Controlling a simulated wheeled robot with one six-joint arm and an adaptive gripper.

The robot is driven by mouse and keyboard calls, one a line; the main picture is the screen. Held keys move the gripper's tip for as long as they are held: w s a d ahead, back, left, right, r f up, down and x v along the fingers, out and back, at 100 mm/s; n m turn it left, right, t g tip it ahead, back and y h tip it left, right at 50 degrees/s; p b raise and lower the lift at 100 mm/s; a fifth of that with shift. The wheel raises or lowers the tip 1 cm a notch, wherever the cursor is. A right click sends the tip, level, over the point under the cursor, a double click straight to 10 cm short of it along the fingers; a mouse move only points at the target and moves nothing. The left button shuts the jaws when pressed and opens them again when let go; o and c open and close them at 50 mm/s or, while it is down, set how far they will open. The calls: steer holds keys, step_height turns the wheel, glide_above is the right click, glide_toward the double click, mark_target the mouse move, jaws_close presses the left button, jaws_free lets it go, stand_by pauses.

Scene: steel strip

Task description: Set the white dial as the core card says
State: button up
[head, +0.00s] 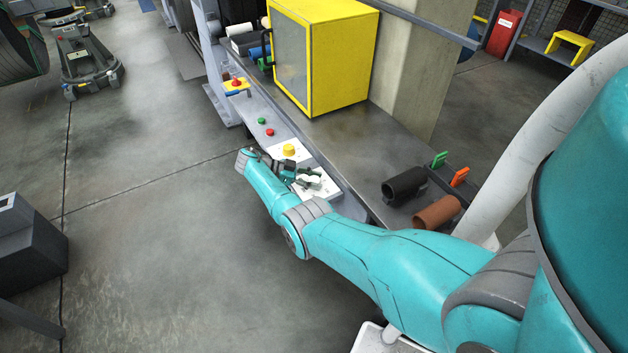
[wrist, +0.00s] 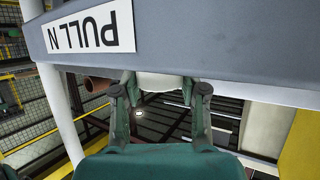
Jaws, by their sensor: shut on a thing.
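The white dial (head: 313,181) sits on a white plate (head: 322,192) on the front of the bench, partly hidden by my fingers. My gripper (head: 302,174) is at the dial. In the wrist view the white dial (wrist: 162,84) shows between the two fingertips, and my gripper (wrist: 161,90) is shut on it. Only a pale piece of it shows there, so I cannot read its pointer or setting. A label reading "PULL N" (wrist: 95,30) is upside down above it, cut off. I cannot make out a readable core card.
A yellow knob (head: 289,150) is beside the dial, with red (head: 270,132) and green (head: 262,121) buttons further along. A yellow cabinet (head: 335,60) stands on the bench. Black (head: 404,185) and brown (head: 437,212) tubes lie near green (head: 439,159) and orange (head: 459,177) tags. The floor in front is clear.

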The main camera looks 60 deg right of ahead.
steer(key=shift+s+f, duration=0.1)
steer(key=shift+f, duration=0.05)
steer(key=o, duration=0.9)
steer(key=shift+o, duration=1.2)
steer(key=shift+n+h, duration=0.3)
steer(key=n+t+h, duration=0.4)
steer(key=n, duration=0.1)
steer(key=shift+t, duration=0.3)
steer(key=n+t+h, duration=0.1)
steer(key=n+t, duration=0.2)
steer(key=n+t+h, duration=0.1)
steer(key=n+t, duration=0.2)
steer(key=t, duration=0.1)
steer(key=shift+n, duration=0.3)
steer(key=n+t+y, duration=0.1)
steer(key=n+t, duration=0.5)
steer(key=t, duration=0.1)
steer(key=shift+n+t, duration=0.3)
steer(key=shift+n+t+y, duration=0.5)
steer(key=shift+t+y, duration=0.1)
